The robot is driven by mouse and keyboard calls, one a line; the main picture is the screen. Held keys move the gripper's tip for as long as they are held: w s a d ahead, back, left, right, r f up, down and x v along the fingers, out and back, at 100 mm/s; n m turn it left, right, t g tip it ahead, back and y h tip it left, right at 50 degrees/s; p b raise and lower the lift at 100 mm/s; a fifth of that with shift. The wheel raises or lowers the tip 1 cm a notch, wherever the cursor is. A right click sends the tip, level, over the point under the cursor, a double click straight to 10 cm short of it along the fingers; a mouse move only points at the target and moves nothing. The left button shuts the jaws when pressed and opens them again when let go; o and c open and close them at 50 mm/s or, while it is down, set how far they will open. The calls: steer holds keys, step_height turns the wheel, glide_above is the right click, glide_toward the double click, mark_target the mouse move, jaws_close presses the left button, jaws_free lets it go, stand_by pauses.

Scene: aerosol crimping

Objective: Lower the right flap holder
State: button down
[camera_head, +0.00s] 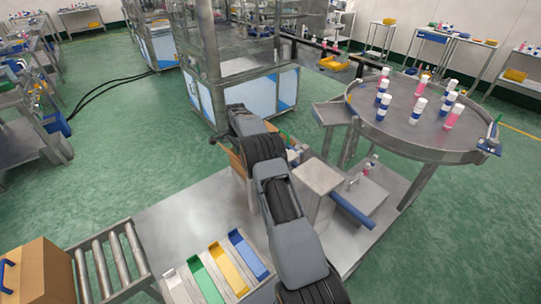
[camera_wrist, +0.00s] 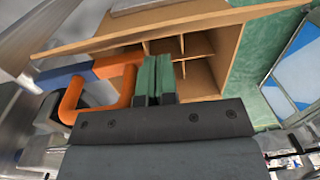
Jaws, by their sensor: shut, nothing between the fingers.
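In the wrist view my gripper (camera_wrist: 158,79) is shut, its two green fingers together with nothing between them. The fingers are over an open cardboard box (camera_wrist: 226,62) with inner dividers. An orange bent bar (camera_wrist: 128,86) with a blue part (camera_wrist: 62,78) lies just left of the fingers. It may be a flap holder; I cannot tell which one, or whether it touches the gripper. In the head view the box (camera_head: 236,161) is mostly hidden behind my arm, and my fingertips cannot be made out.
A round table (camera_head: 405,130) with several pink and blue cans stands at the right. On the metal workbench (camera_head: 180,222) are green (camera_head: 205,279), yellow (camera_head: 228,268) and blue (camera_head: 249,253) trays. A roller conveyor (camera_head: 108,262) and a closed carton (camera_head: 38,275) are at the lower left.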

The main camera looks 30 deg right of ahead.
stand_by(0.4)
step_height(320, 180, up, 14)
steer(key=b, duration=0.1)
steer(key=shift+s+b, duration=0.35)
steer(key=shift+s, duration=0.1)
steer(key=shift+f, duration=0.15)
stand_by(0.6)
